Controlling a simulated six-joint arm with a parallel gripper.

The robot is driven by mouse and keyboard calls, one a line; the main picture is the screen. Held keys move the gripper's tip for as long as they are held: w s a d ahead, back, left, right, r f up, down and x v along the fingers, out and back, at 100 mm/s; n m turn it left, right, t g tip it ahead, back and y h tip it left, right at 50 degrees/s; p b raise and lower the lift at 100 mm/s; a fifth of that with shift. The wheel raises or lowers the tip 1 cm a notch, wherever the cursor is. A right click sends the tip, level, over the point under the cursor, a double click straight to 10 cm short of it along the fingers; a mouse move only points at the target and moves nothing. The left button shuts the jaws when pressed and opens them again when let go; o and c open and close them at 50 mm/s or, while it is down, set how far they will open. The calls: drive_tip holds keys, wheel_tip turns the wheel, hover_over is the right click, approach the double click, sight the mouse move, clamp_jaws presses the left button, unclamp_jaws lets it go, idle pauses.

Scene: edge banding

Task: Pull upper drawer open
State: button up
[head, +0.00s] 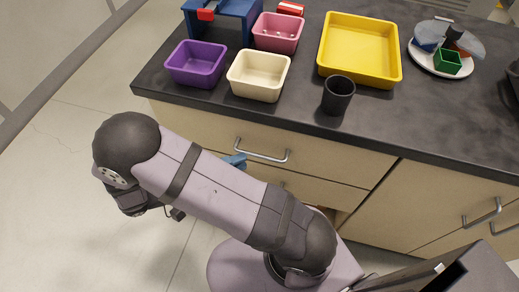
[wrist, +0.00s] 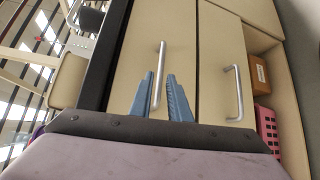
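The upper drawer (head: 330,160) is a pale wood front just under the dark countertop and looks closed. Its silver bar handle (head: 262,156) runs across the front. In the wrist view the upper drawer (wrist: 185,45) appears turned on its side, with its handle (wrist: 161,65) upright in the picture. My gripper (wrist: 161,76) has two blue fingers, spread apart, with the handle lined up between them. I cannot tell whether they touch it. In the head view my gripper (head: 236,160) shows only partly, near the handle's left end; my arm hides the rest.
A second drawer (wrist: 215,65) with its own handle (wrist: 235,92) is below. Beyond it an open space holds a brown box (wrist: 259,73) and a pink basket (wrist: 267,128). On the countertop (head: 430,120), a black cup (head: 338,96) and cream bin (head: 258,76) stand near the front edge.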

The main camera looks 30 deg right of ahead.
sight(260, 155)
drive_tip(key=shift+d, duration=0.1)
drive_tip(key=shift+d+f, duration=0.2)
drive_tip(key=shift+d, duration=1)
drive_tip(key=shift+d+f, duration=0.15)
drive_tip(key=shift+d, duration=1)
drive_tip(key=shift+d+f, duration=0.2)
drive_tip(key=shift+d, duration=1)
clamp_jaws()
